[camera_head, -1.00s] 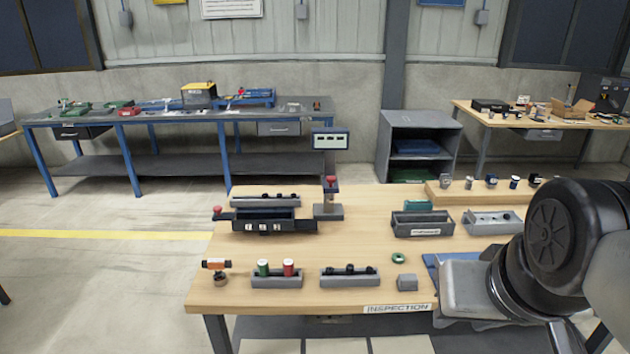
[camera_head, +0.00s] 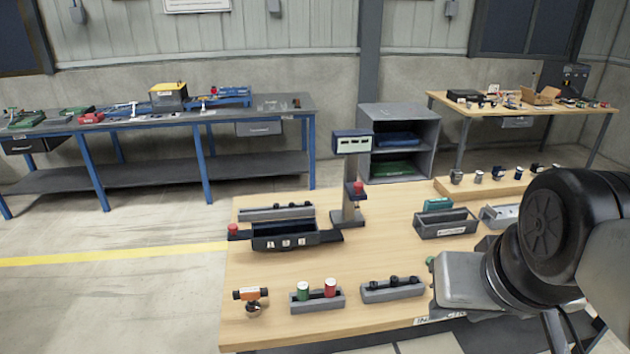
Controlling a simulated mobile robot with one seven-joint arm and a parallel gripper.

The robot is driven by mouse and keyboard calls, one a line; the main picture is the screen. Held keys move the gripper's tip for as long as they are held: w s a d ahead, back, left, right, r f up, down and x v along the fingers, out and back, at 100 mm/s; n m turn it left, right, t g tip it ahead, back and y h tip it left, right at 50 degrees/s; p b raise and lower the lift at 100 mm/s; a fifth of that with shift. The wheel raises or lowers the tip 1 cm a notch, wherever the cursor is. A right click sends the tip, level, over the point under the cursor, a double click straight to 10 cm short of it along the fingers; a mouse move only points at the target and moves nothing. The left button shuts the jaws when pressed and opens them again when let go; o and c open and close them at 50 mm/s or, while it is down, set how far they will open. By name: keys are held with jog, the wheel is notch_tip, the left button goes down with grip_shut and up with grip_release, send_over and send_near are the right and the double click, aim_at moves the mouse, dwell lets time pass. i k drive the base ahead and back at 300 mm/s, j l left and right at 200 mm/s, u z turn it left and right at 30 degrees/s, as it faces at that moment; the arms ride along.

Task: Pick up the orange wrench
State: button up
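A small orange tool (camera_head: 250,294) with dark ends lies across a small round brownish holder (camera_head: 254,310) at the front left corner of the wooden inspection table (camera_head: 380,208). It is the only orange item I see on this table; it is too small to tell if it is wrench-shaped. My arm, with a black round joint and a grey link, covers the right side of the picture. My gripper's fingers are not visible. The arm is well to the right of the orange tool, with clear distance between them.
Right of the orange tool stand a grey tray (camera_head: 318,303) with green and red cylinders, then another grey tray (camera_head: 392,291) with dark parts. Behind are a dark labelled fixture (camera_head: 285,236) and a post with a display (camera_head: 352,143). Open floor lies left of the table.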

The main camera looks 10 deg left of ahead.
aim_at(250, 294)
jog(key=i+j, duration=0.1)
jog(key=j, duration=0.9)
jog(key=i+j, duration=0.1)
jog(key=j, duration=0.9)
jog(key=z, duration=0.05)
